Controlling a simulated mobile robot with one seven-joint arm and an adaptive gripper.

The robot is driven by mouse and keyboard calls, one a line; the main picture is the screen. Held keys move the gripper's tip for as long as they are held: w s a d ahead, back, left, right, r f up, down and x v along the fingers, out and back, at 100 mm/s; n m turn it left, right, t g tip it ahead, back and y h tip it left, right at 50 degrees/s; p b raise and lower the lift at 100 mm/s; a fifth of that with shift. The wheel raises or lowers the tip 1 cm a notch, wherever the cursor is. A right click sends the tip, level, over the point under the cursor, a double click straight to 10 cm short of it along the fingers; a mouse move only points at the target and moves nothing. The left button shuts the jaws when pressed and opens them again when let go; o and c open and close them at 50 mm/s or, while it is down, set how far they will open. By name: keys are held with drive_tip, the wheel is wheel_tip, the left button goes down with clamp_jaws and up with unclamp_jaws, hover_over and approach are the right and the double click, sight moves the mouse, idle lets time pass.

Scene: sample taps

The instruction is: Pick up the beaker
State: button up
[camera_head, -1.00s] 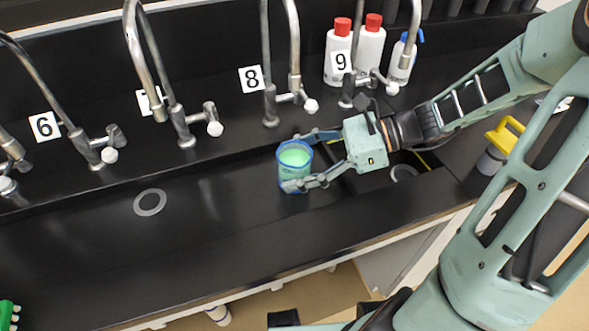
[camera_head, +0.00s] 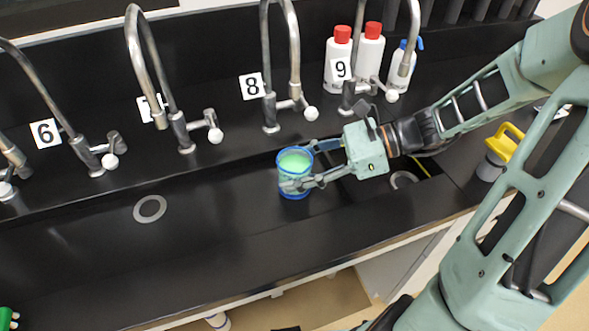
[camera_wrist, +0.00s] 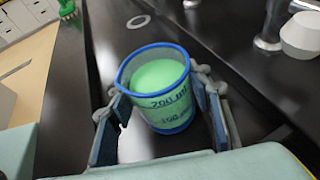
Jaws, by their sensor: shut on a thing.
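The beaker (camera_head: 294,186) is clear with blue rims and holds green liquid. It is upright over the black trough sink, below the tap labelled 8. In the wrist view the beaker (camera_wrist: 158,108) stands between the two fingers, and its volume markings face the camera. My gripper (camera_head: 300,165) reaches in from the right and is shut on the beaker, one finger on each side; in the wrist view the gripper (camera_wrist: 165,115) shows both pads against its wall. I cannot tell how far the beaker's base is above the sink floor.
Taps with numbered labels line the back ledge; tap 8 (camera_head: 296,60) is closest behind the beaker. Red-capped white bottles (camera_head: 369,50) stand at the back right. A yellow-handled container (camera_head: 497,150) is at the right. The sink floor (camera_head: 215,225) left of the beaker is clear.

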drive_tip(key=shift+r+p, duration=0.55)
drive_tip(key=shift+r, duration=0.95)
drive_tip(key=s+d+r+p, duration=0.3)
drive_tip(key=s+d+r, duration=0.3)
drive_tip(key=s+r, duration=0.3)
drive_tip(key=shift+s+d+r, duration=0.35)
drive_tip(key=shift+s+r, duration=0.05)
drive_tip(key=shift+s, duration=1.2)
